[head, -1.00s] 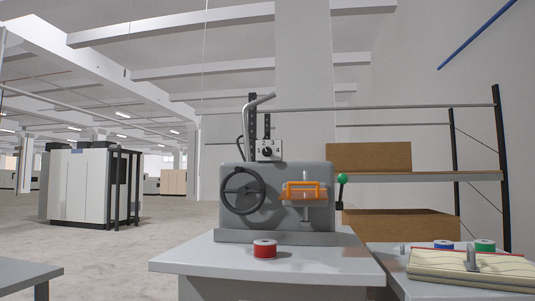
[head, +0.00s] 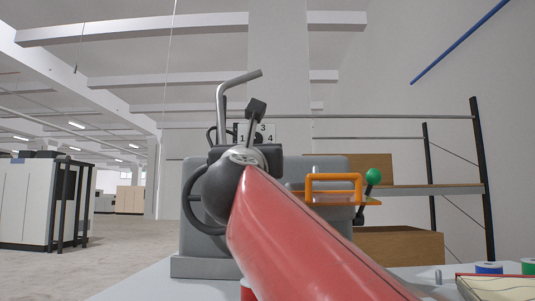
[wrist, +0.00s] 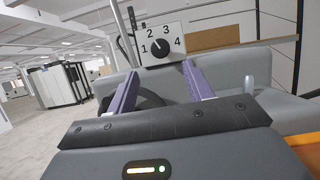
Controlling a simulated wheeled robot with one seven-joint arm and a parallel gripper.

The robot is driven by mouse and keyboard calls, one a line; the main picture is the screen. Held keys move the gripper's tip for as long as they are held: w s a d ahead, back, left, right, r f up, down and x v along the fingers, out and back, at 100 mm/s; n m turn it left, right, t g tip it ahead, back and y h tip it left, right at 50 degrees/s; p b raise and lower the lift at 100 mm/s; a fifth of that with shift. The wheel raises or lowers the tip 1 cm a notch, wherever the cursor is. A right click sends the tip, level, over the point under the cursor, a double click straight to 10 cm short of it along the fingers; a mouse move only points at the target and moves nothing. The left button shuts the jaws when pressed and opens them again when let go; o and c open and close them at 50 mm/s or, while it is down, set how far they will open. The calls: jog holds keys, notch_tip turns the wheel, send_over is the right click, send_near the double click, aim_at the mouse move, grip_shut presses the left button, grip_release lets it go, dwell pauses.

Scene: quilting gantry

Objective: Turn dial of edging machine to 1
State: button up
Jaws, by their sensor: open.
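The edging machine (head: 315,170) is a grey box on a table, with a white dial plate on top. In the wrist view the plate (wrist: 176,55) carries the numbers 1 to 4 around a round black dial (wrist: 160,47). A small light mark shows on the dial, perhaps towards the upper left, but I cannot be sure which number it marks. My gripper (wrist: 160,70) is open, its two purple fingers apart and empty, just below and in front of the dial. In the head view my gripper hides the dial and part of the plate.
An orange guard (head: 335,189) and a green-knobbed lever (head: 372,177) are on the machine's right side. A black handwheel (wrist: 150,99) sits behind my fingers. A bent grey rod (head: 222,97) rises above the machine. Thread spools (head: 488,268) lie at the lower right.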

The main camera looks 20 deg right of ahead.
aim_at(256, 140)
jog(key=p+x, duration=0.2)
jog(key=x, duration=0.5)
jog(key=shift+w+d+r+p, duration=0.1)
jog(key=shift+w+r+p, duration=0.15)
jog(key=shift+p, duration=0.15)
jog(key=shift+c, duration=0.2)
jog(key=c, duration=0.9)
jog(key=shift+r+n+y+p, duration=0.15)
jog(key=shift+n+y+p, duration=0.25)
jog(key=shift+n+p, duration=0.15)
jog(key=n+p, duration=0.1)
jog(key=n+y+p, duration=0.1)
jog(key=n, duration=0.1)
jog(key=shift+s+d+r+t+y, duration=0.1)
jog(key=shift+d+r+t+y, duration=0.1)
jog(key=shift+t+y, duration=0.1)
jog(key=shift+f+n+y+p, duration=0.1)
jog(key=shift+n+y+p, duration=0.3)
jog(key=shift+n+p, duration=0.2)
jog(key=shift+f+n, duration=0.25)
jog(key=shift+n, duration=0.3)
jog(key=o, duration=0.9)
